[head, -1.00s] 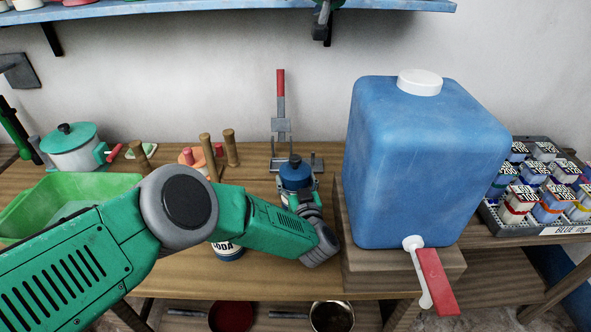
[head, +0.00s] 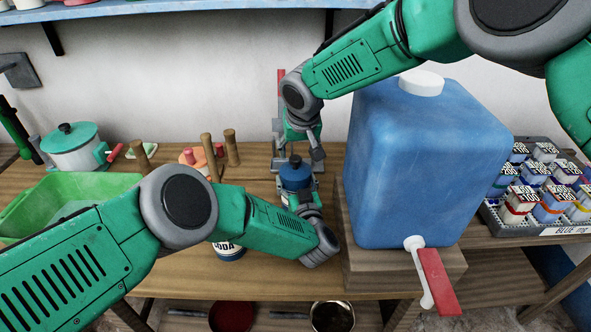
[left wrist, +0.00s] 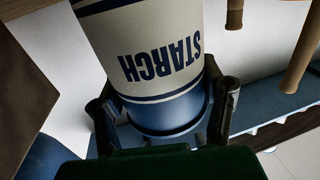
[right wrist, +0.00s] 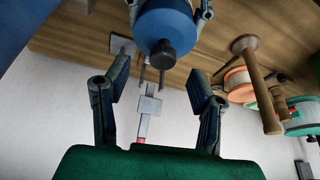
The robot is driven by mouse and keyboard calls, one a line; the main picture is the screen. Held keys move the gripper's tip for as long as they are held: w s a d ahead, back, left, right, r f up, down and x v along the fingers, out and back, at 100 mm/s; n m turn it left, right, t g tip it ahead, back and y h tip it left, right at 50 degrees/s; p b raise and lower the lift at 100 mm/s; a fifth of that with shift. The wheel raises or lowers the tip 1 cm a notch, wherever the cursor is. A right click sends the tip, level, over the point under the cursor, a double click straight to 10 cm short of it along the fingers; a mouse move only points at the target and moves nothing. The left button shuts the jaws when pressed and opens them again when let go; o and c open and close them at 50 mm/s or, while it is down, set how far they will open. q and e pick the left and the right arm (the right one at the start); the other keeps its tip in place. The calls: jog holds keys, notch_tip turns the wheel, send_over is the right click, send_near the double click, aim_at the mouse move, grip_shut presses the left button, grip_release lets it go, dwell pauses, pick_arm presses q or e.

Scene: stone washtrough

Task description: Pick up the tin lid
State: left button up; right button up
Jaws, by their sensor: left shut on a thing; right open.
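The starch tin (left wrist: 150,60) is pale with dark blue lettering and shows upside down in the left wrist view. The tin lid (head: 294,174) is blue with a dark knob; it sits on top of the tin, and in the right wrist view (right wrist: 168,22) it shows at the top edge. My left gripper (left wrist: 165,108) is shut around the tin; in the head view it is low beside the tin and partly hides it. My right gripper (right wrist: 157,82) is open and empty, pointing down just above the lid, with the knob not between its fingertips.
A grey stand with a red handle (head: 281,84) rises behind the tin. A large blue water container (head: 420,170) stands close on the right. Wooden pegs (head: 231,147) and a soda tin (head: 229,252) are to the left. A green basin (head: 30,205) is far left.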

aim_at(296, 158)
jog(key=shift+x, duration=2.65)
jog(key=shift+a, duration=0.15)
grip_shut()
